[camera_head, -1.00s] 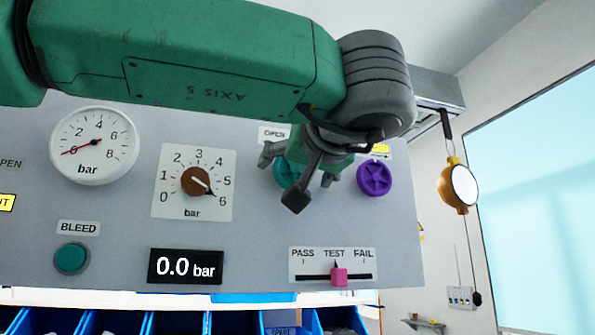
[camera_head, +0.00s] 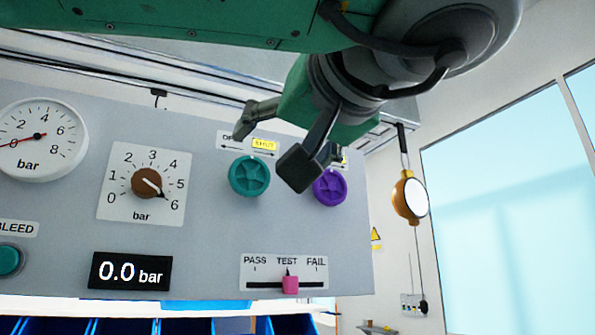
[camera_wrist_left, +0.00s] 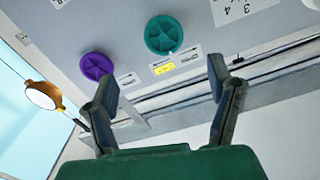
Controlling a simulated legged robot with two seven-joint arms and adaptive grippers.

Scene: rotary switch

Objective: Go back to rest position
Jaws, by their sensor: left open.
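My left gripper (camera_head: 285,147) is open and empty. In the head view it hangs in front of the panel's upper right, its fingers near a teal knob (camera_head: 249,176) and a purple knob (camera_head: 330,188). One finger overlaps the purple knob's label in the picture. My right gripper is not in view.
The grey panel (camera_head: 215,235) also carries a round gauge (camera_head: 38,138) near 0, a 0.0 bar display (camera_head: 130,271) and a pink slider (camera_head: 290,284) at TEST. An orange hanging device (camera_head: 407,197) is at the right. Blue bins (camera_head: 185,326) lie below.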

